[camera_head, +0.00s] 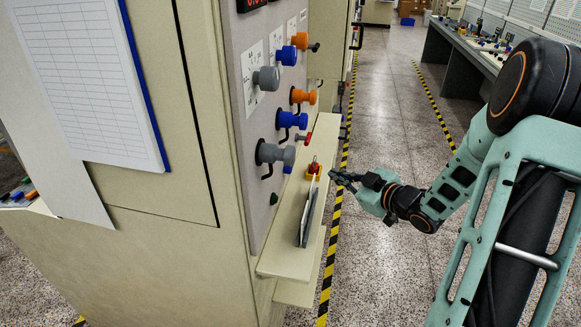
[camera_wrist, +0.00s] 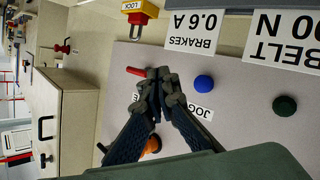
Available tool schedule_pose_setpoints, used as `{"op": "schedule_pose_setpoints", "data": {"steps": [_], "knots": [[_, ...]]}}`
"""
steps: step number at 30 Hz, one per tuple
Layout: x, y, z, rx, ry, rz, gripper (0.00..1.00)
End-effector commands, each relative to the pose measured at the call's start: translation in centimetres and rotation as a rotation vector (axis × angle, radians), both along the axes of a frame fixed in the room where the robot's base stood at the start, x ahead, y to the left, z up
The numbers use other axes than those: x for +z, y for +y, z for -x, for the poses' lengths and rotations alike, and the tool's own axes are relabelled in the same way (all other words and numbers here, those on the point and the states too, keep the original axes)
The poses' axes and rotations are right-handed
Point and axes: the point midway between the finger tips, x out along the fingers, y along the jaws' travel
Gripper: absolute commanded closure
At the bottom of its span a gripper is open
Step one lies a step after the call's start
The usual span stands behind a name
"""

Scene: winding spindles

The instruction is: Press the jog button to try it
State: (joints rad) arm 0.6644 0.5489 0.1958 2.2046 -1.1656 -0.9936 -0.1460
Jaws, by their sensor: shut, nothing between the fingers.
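The panel face (camera_wrist: 245,130) fills much of the wrist view. A round blue button (camera_wrist: 204,82) sits on it beside a white label (camera_wrist: 204,113) reading JOG, partly hidden behind my fingers. A dark green button (camera_wrist: 285,105) is farther right. My gripper (camera_wrist: 159,74) is shut and empty, its tips left of the blue button in the picture. I cannot tell the gap to the panel there. In the head view my gripper (camera_head: 334,178) is right of the panel, over the outer edge of its ledge, apart from the buttons. A green button (camera_head: 273,199) shows there low on the panel.
A red lever (camera_wrist: 135,71) and an orange knob (camera_wrist: 152,145) are close to my fingers. Several coloured knobs stick out above. The aisle floor (camera_head: 385,85) is clear.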

Motion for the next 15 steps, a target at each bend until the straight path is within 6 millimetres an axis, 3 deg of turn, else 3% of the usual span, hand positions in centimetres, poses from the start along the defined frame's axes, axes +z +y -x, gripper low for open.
{"op": "schedule_pose_setpoints", "data": {"steps": [8,15], "knots": [[0.0,0.3,-0.1,0.000,-0.001,-0.001,1.00],[-0.2,2.8,-0.8,0.004,-0.001,0.001,1.00]]}}
